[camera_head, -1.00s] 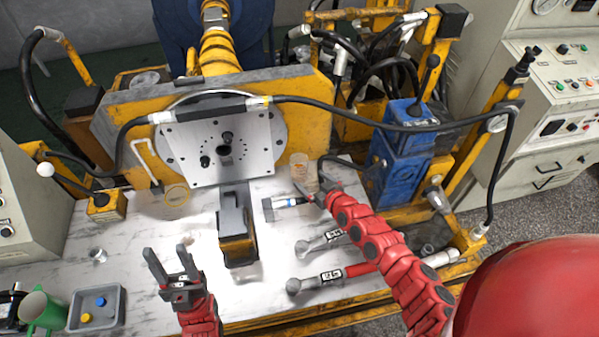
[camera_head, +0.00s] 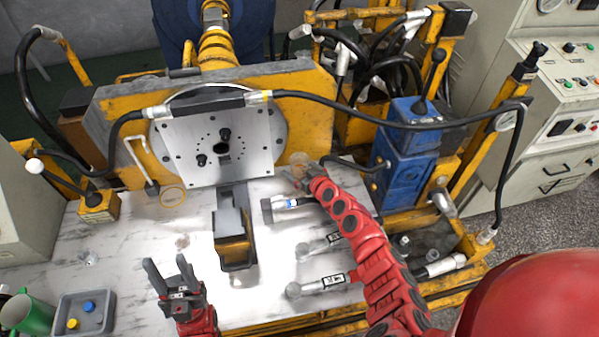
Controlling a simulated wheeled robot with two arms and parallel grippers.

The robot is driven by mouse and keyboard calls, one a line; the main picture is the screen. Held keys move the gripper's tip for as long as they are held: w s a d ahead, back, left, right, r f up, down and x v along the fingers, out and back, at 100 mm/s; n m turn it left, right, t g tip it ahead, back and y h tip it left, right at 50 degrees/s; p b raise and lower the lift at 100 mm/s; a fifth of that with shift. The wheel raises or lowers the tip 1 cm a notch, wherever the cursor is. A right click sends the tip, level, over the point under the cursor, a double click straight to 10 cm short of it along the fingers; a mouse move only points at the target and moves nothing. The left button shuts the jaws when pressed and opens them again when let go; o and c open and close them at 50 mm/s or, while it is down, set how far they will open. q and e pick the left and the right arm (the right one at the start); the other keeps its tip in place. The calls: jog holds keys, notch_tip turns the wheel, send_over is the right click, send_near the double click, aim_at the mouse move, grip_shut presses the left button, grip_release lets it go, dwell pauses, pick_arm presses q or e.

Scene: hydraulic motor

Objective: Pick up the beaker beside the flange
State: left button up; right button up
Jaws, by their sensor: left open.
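The flange (camera_head: 232,168) is a pale square plate with bolt holes on a round disc, upright at the back of the table. The beaker (camera_head: 300,160) is a small clear, brownish-tinted vessel just right of the flange's lower right corner. Its rim shows; its lower part is hidden behind my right gripper (camera_head: 291,178). That gripper is small and seen from behind, so I cannot tell whether its jaws touch the beaker or how far they are apart. My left gripper (camera_head: 167,264) is open and empty above the table's front left part.
A yellow-and-grey block (camera_head: 236,248) stands mid-table. Several torque-wrench-like tools (camera_head: 320,284) lie right of it. A grey tray (camera_head: 98,302) and green mug (camera_head: 30,312) sit front left. A blue pump (camera_head: 403,155) stands right, and a black hose (camera_head: 350,106) crosses above.

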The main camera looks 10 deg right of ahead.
jog(key=c, duration=1.4)
